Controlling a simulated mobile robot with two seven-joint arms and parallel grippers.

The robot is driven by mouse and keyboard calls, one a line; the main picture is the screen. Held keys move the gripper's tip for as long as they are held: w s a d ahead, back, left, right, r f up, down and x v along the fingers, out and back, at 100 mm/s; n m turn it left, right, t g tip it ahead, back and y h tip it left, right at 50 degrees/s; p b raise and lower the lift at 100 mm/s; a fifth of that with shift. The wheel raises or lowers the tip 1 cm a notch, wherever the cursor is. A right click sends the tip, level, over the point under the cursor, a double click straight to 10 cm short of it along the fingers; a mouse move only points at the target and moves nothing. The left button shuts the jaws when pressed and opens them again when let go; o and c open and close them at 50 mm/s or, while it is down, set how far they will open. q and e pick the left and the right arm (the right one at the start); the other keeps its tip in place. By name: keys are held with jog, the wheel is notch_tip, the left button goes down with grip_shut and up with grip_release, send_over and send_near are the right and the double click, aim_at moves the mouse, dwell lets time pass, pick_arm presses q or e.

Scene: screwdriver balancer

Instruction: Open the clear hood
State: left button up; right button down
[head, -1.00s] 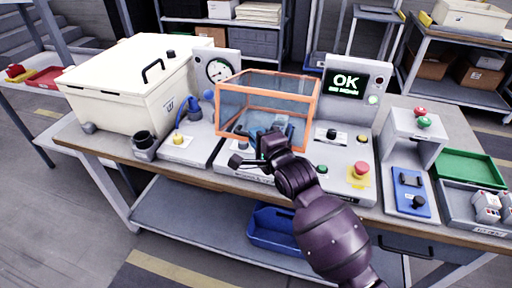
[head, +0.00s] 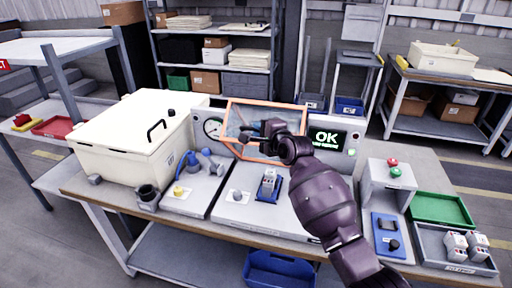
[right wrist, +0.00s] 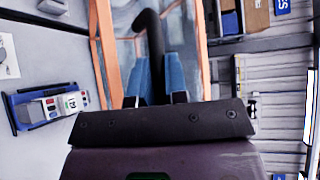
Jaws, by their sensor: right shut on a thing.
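The clear hood (head: 266,102) with its orange frame is swung up at the back of the grey station, its panel standing steeply above the base. Its orange frame also shows in the right wrist view (right wrist: 107,45). My right gripper (head: 272,128) is at the hood's front side, shut on its dark handle (right wrist: 152,45); the blue fingers lie on both sides of it. A grey part on a blue holder (head: 268,186) sits uncovered on the station below. My right arm hides the station's right part. My left gripper is not in view.
A cream bin (head: 120,145) stands at left on the workbench. A screen reading OK (head: 327,138) stands just right of the hood. A grey button stand (head: 388,178), a green tray (head: 440,208) and a grey tray with several parts (head: 425,240) are at right.

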aim_at(260, 106)
jog(key=w+r, duration=0.1)
jog(key=w, duration=0.1)
jog(key=w+d+r, duration=0.1)
jog(key=w, duration=0.1)
jog(key=w+d+r, duration=0.1)
jog(key=w, duration=0.1)
jog(key=shift+w+d+r+b, duration=0.1)
jog(key=shift+w+r+b, duration=0.25)
jog(key=shift+b, duration=0.05)
jog(key=c, duration=1.1)
grip_release()
jog(key=shift+c, duration=0.2)
jog(key=shift+s, duration=0.1)
jog(key=v, duration=1)
jog(key=shift+s+d+p, duration=0.2)
jog(key=shift+s+p, duration=0.1)
jog(key=shift+p, duration=0.05)
jog(key=shift+r, duration=0.1)
